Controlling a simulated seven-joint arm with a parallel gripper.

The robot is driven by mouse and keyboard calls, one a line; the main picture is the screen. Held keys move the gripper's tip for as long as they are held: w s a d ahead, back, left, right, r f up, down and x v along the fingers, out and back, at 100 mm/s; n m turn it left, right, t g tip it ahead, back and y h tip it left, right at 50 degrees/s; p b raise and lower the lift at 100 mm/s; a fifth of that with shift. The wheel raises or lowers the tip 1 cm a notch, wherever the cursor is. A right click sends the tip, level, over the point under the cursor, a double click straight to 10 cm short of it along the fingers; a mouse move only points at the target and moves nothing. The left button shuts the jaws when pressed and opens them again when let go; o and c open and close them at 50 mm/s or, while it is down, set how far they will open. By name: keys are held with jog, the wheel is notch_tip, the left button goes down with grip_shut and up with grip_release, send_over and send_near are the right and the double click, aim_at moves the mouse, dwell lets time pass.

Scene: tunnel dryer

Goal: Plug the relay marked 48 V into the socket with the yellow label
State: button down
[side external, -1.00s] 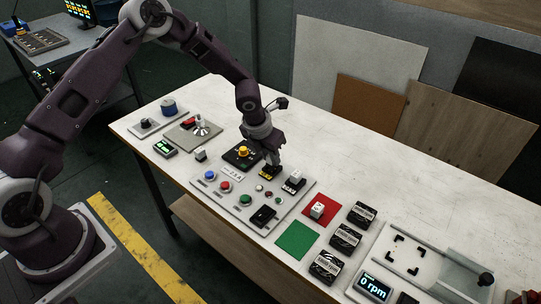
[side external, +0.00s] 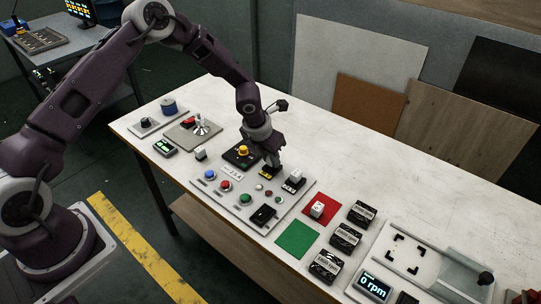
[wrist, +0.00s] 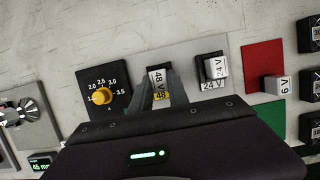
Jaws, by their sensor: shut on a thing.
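My gripper (side external: 272,161) is shut on the relay marked 48 V (wrist: 158,77), whose white marked face shows between the two fingers in the wrist view. The relay is upright at the socket with the yellow label (wrist: 161,96), which reads 48; the label also shows in the side view (side external: 267,174). The fingers hide most of the relay and socket, so I cannot tell how deep the relay sits. Right of it, a white relay marked 24 V (wrist: 218,67) stands at a socket with a white 24 V label (wrist: 212,85).
A relay marked 6 V (wrist: 279,85) stands on a red square (wrist: 262,55). A yellow knob (wrist: 102,96) on a black dial plate is close left of my gripper. Buttons sit on the panel (side external: 217,202) in front. The table behind is clear.

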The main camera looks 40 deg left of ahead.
jog(key=shift+f, duration=0.55)
jog(key=c, duration=1.2)
grip_release()
jog(key=v, duration=0.7)
jog(key=shift+r, duration=0.1)
